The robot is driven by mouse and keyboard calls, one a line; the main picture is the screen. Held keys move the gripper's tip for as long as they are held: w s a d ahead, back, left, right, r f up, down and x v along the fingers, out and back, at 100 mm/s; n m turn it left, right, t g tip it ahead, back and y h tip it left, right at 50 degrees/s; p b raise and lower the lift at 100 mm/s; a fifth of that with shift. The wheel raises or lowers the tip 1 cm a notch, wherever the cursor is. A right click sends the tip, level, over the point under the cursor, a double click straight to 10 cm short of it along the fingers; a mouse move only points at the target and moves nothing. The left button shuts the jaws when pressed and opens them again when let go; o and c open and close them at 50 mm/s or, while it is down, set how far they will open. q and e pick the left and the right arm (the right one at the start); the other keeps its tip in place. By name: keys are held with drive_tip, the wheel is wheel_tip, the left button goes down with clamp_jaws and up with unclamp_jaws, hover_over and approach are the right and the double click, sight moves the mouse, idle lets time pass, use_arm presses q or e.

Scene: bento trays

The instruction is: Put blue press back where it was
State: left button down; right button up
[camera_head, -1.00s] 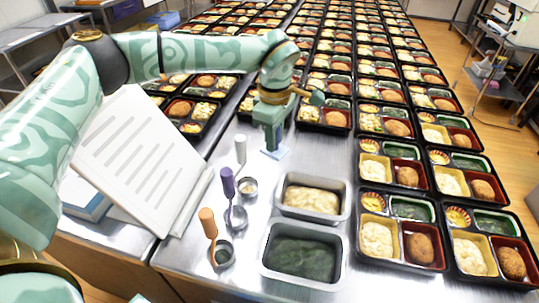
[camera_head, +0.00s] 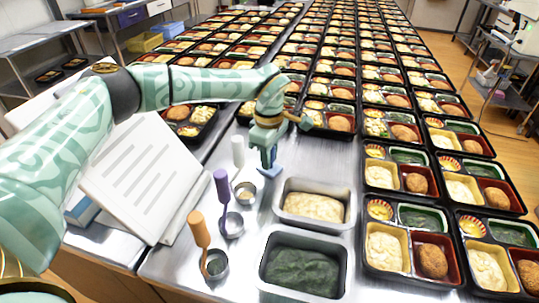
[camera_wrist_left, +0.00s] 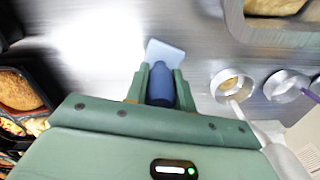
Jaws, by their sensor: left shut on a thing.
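My left gripper (camera_head: 267,150) is shut on the blue press. It is over the metal table beside the white-handled scoop (camera_head: 238,152) and behind the grey pan of pale food (camera_head: 283,188). The flat light-blue plate of the blue press (camera_head: 270,171) shows below the fingers, close to the tabletop; I cannot tell if it touches. In the left wrist view, the dark blue handle of the press (camera_wrist_left: 160,86) is between the two green fingers (camera_wrist_left: 160,75), with its pale plate beyond. My right gripper is not in view.
A purple-handled scoop (camera_head: 221,185) and an orange-handled scoop (camera_head: 199,229) stand in small cups at left. A pan of dark green food (camera_head: 264,270) is in front. Bento trays (camera_head: 370,240) line the right and back. A page stand (camera_head: 140,175) is at left.

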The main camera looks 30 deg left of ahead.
use_arm(q)
drive_tip(key=c, duration=1.2)
unclamp_jaws()
drive_tip(key=shift+o, duration=0.2)
wheel_tip(320, 180, up, 12)
drive_tip(key=p, duration=0.4)
drive_tip(key=shift+r, duration=0.15)
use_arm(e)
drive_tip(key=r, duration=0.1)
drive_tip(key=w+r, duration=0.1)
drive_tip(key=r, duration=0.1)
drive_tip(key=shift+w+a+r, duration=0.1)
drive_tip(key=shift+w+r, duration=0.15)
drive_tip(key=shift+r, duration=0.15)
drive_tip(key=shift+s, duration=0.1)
